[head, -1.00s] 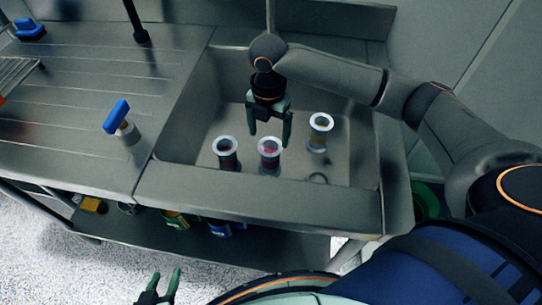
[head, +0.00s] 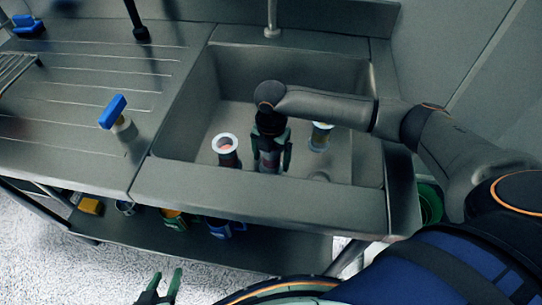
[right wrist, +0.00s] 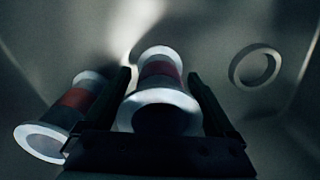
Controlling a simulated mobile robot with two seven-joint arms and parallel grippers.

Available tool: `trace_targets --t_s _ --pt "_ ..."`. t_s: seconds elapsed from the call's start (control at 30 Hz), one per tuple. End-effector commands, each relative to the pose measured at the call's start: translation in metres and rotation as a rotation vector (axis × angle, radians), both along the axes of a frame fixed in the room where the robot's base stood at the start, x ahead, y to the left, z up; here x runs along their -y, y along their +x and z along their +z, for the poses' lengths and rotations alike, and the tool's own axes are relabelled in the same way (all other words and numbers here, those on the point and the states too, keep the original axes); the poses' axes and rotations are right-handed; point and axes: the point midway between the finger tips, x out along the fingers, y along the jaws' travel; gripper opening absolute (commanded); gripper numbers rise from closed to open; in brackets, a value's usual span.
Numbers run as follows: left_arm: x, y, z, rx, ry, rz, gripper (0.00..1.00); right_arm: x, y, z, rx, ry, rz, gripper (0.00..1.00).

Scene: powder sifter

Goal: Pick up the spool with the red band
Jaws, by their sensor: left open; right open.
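Three white-flanged spools stand in the sink (head: 205,125). The middle spool (head: 268,165) is mostly hidden by my right gripper (head: 271,163) in the head view. In the right wrist view, this spool (right wrist: 160,68) shows a red band and lies between the two open fingers of my right gripper (right wrist: 160,90), which are not closed on it. The left spool (head: 228,158) also shows a dark reddish band in the right wrist view (right wrist: 75,98), outside the fingers. The right spool (head: 320,137) is partly covered by my right arm. My left gripper (head: 163,285) is open and empty, low in front of the counter.
The sink walls close in around the spools. A drain ring (right wrist: 255,66) lies on the sink floor to the right. A tap (head: 272,20) rises behind the sink. Several items sit on the lower shelf.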

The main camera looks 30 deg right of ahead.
Motion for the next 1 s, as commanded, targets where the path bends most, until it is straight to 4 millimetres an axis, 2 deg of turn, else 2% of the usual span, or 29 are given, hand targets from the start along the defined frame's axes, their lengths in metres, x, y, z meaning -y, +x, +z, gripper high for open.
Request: trace_targets --t_s 0.07,0.17,0.8,1.0 --pt "-0.0002 0.0002 0.0005 0.001 0.000 -0.001 0.50 -0.0002 -0.0001 0.0003 0.000 0.000 0.000 0.91" --pt "-0.0004 0.0003 0.0006 0.002 0.001 0.000 0.50 -0.0001 -0.0001 0.0004 0.000 0.000 0.000 0.80" --pt "-0.0017 -0.0055 -0.0025 -0.009 0.002 0.003 0.50 0.0000 0.0000 0.0008 0.000 0.000 0.000 0.09" --pt "-0.0018 -0.0053 -0.0022 -0.009 0.002 0.003 0.50 0.0000 0.0005 0.0019 0.002 0.001 -0.001 0.09"
